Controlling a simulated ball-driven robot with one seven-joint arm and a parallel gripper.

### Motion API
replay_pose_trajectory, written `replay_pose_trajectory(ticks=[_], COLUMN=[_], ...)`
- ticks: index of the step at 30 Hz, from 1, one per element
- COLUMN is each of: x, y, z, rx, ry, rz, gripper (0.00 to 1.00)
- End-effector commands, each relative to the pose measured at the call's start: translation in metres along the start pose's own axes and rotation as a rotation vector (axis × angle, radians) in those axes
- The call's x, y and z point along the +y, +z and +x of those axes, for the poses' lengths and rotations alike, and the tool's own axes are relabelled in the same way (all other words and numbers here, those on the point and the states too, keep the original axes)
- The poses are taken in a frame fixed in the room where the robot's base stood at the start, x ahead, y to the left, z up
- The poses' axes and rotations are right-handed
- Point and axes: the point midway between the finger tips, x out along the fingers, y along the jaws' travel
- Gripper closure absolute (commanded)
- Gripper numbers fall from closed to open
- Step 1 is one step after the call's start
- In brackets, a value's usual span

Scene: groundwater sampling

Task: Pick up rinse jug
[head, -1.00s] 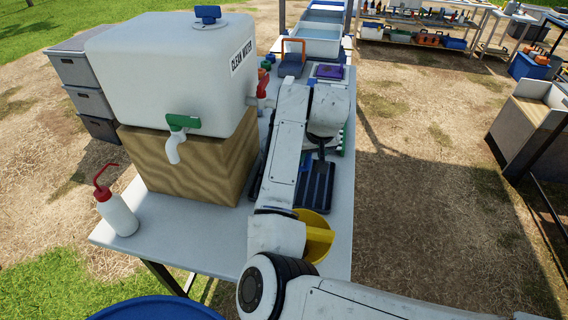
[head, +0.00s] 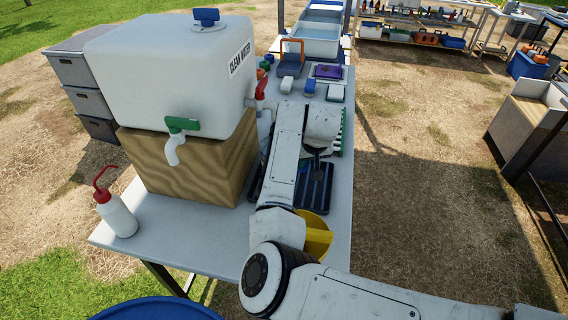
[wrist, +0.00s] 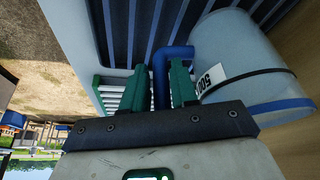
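The rinse jug (wrist: 245,65) is a pale jug with a blue rim, a blue handle and a label reading "500". It fills the right of the wrist view, and a small pale part of it seems to show beside my arm in the head view (head: 265,122). My gripper (wrist: 160,85) has its green fingers on either side of the blue handle. The fingers are close to the handle, but I cannot tell whether they press on it. In the head view my arm hides the fingers and most of the jug.
A white clean-water tank (head: 170,75) stands on a wooden block (head: 190,170) left of my arm. A dark grooved tray (head: 315,185) and a yellow container (head: 317,238) are close to the arm. A wash bottle (head: 117,215) stands at the table's front left.

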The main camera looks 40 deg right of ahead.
Motion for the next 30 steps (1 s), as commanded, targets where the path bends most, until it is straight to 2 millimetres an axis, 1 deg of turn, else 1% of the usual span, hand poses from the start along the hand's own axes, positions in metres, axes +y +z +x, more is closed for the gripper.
replay_pose_trajectory(ticks=[1,8,26,30], x=[0.0,0.0,0.0,0.0021], y=[0.0,0.0,-0.0012,-0.002], z=[-0.0001,-0.0002,-0.0014,-0.0044], rx=[0.0,0.0,0.003,0.004], ry=[0.0,0.0,0.0,0.001], rz=[0.0,0.0,0.001,0.001], gripper=[0.77,0.99,1.0,1.0])
